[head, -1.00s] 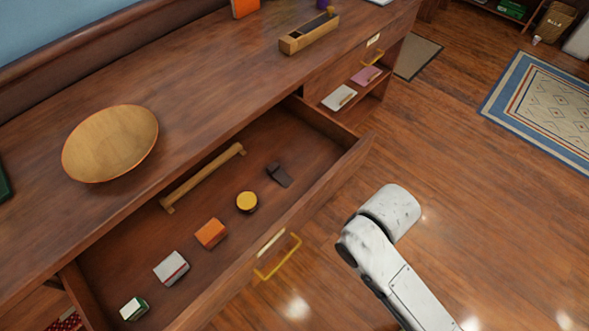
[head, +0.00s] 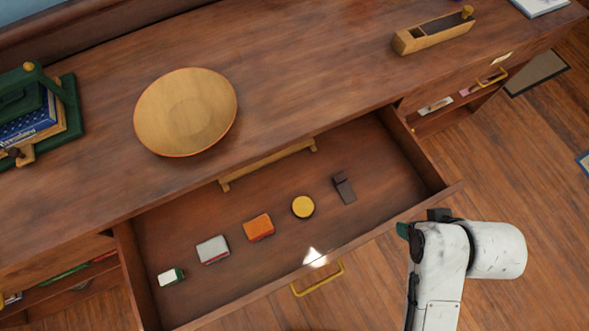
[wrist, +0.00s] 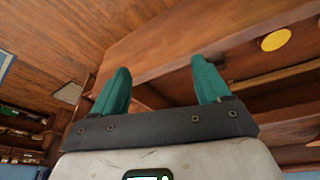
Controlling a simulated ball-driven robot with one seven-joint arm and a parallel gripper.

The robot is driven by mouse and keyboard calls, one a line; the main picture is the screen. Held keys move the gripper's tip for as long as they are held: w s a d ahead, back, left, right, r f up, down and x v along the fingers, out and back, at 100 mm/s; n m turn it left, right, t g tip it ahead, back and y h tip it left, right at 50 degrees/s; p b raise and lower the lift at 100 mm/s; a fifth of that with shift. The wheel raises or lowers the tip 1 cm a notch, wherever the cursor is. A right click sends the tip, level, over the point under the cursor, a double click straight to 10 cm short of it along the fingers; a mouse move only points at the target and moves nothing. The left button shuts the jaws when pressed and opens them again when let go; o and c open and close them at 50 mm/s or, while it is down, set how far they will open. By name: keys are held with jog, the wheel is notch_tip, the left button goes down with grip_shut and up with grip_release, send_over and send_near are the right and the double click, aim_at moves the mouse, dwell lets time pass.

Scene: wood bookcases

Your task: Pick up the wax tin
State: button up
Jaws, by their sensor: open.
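My gripper (head: 405,229) is to the right of the tin in the head view, by the drawer's front right corner, mostly hidden by my arm. In the wrist view its two green fingers (wrist: 162,85) are spread apart, with nothing between them.
The drawer also holds an orange block (head: 258,227), a grey-white block (head: 213,250), a green-white block (head: 171,277), a dark grey piece (head: 344,188) and a wooden bar (head: 268,164). A brass handle (head: 318,280) juts from its front. A wooden bowl (head: 186,111) stands on the top.

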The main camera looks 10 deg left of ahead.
jog(key=shift+o, duration=0.8)
jog(key=w+a+n, duration=0.2)
jog(key=a, duration=0.1)
jog(key=a+n, duration=0.1)
jog(key=shift+w+a+r+p, duration=0.15)
jog(key=shift+w+a+p, duration=0.15)
jog(key=shift+w, duration=0.1)
jog(key=shift+o, duration=0.7)
jog(key=w+a+f+n+g, duration=0.1)
jog(key=w+a+f+n, duration=0.1)
jog(key=a+n, duration=0.7)
jog(key=shift+a+f+n, duration=0.25)
jog(key=shift+n, duration=0.05)
jog(key=n+g+h, duration=0.1)
jog(key=n, duration=1.1)
send_near(303, 206)
jog(key=shift+w+d+f+b, duration=0.1)
jog(key=shift+w+d+f, duration=0.05)
jog(key=shift+f, duration=1.3)
jog(key=shift+w+d+f+b, duration=0.1)
jog(key=shift+w+d+f, duration=0.1)
jog(key=shift+f, duration=1.25)
jog(key=shift+w+d+f+b, duration=0.1)
jog(key=shift+w+f, duration=0.05)
jog(key=shift+f, duration=1.3)
